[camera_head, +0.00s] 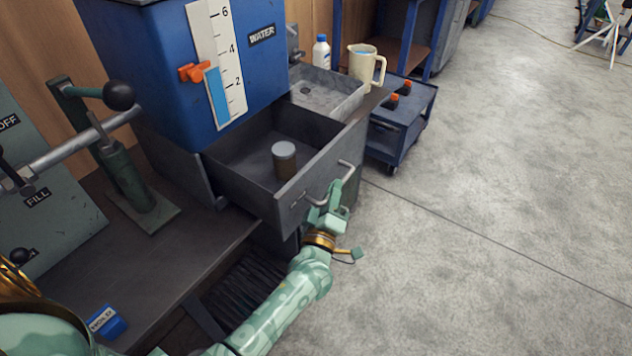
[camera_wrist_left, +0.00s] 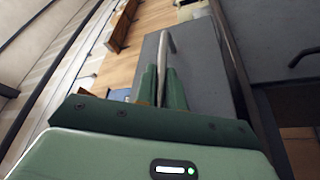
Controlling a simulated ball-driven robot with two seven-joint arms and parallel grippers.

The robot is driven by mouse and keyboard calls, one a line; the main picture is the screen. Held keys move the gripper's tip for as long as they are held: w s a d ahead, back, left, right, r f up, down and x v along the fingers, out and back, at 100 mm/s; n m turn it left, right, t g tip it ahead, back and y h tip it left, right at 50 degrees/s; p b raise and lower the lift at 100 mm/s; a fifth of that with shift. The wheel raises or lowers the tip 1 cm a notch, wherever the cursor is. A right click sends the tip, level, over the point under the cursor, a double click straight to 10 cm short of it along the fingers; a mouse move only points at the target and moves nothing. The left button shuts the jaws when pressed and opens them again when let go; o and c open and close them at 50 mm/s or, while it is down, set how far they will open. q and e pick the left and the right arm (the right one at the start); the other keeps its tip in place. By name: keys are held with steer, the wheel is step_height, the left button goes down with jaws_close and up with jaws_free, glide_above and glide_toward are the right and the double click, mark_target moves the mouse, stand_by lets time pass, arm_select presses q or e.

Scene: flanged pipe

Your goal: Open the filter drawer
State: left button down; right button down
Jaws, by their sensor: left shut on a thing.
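The filter drawer (camera_head: 285,205) is a dark grey metal box below the blue water tank. It stands pulled out, and its inside shows. A short cylinder with a pale top, seemingly the filter (camera_head: 285,162), stands upright in it. My left gripper (camera_head: 330,200) is at the drawer's front, shut on the bar handle (camera_head: 346,176). In the left wrist view the green fingers (camera_wrist_left: 163,88) close around the handle (camera_wrist_left: 167,48) in front of the grey drawer front. How far the drawer can still travel cannot be told. My right gripper does not show.
The blue tank (camera_head: 200,60) with a level gauge stands above. A grey basin (camera_head: 325,92), a white bottle (camera_head: 321,52) and a cream jug (camera_head: 364,65) are behind. A blue cart (camera_head: 402,115) stands beyond the bench.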

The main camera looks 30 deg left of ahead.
arm_select(q)
steer(key=shift+d+f, duration=0.1)
steer(key=shift+d, duration=0.45)
steer(key=c, duration=1.5)
jaws_free()
